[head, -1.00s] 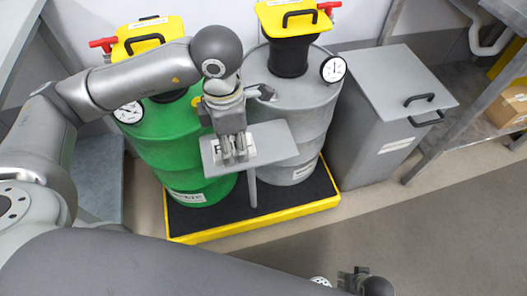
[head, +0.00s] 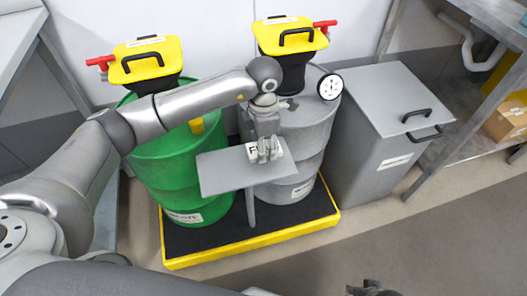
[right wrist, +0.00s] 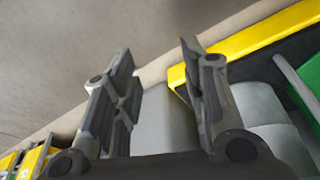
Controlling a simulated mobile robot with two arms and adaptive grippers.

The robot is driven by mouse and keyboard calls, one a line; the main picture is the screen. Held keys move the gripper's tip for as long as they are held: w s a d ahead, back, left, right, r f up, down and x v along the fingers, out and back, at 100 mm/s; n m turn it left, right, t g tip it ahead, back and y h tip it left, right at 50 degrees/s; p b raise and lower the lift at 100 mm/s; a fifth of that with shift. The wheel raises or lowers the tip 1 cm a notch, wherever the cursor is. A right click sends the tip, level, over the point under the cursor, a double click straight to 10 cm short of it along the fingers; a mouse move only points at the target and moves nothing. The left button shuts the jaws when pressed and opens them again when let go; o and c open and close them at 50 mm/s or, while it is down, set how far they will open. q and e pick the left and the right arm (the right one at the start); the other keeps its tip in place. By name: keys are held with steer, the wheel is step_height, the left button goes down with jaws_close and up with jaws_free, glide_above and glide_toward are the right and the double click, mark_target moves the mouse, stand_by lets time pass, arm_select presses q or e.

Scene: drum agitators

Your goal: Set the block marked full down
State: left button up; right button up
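The block marked full (head: 253,151) is a pale block with dark letters, partly legible as "FU". It is at the right part of a small grey stand plate (head: 220,175) in front of the two drums. My left gripper (head: 267,158) comes down in front of the block with its fingers close together around it, hiding its middle. Whether the block touches the plate is not clear. My right gripper (right wrist: 160,75) is open and empty in the right wrist view, over the floor. Only a bit of it shows at the bottom edge of the head view.
A green drum (head: 170,165) and a grey drum (head: 312,125), both with yellow lids, stand on a yellow-edged black pallet (head: 250,240). A grey lidded bin (head: 375,140) is to the right. A shelf with a cardboard box (head: 508,120) is at far right. Floor in front is clear.

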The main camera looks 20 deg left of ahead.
arm_select(q)
step_height(320, 180, down, 3)
steer(key=shift+r, duration=0.1)
arm_select(e)
steer(key=shift+w+r, duration=0.1)
steer(key=shift+r, duration=0.55)
arm_select(q)
steer(key=shift+f, duration=0.2)
steer(key=o, duration=1)
arm_select(e)
steer(key=shift+r, duration=0.25)
arm_select(q)
steer(key=shift+r, duration=0.1)
step_height(320, 180, up, 12)
steer(key=p, duration=0.1)
arm_select(e)
steer(key=f, duration=0.2)
steer(key=s+f, duration=0.1)
steer(key=f, duration=0.2)
steer(key=shift+f, duration=0.15)
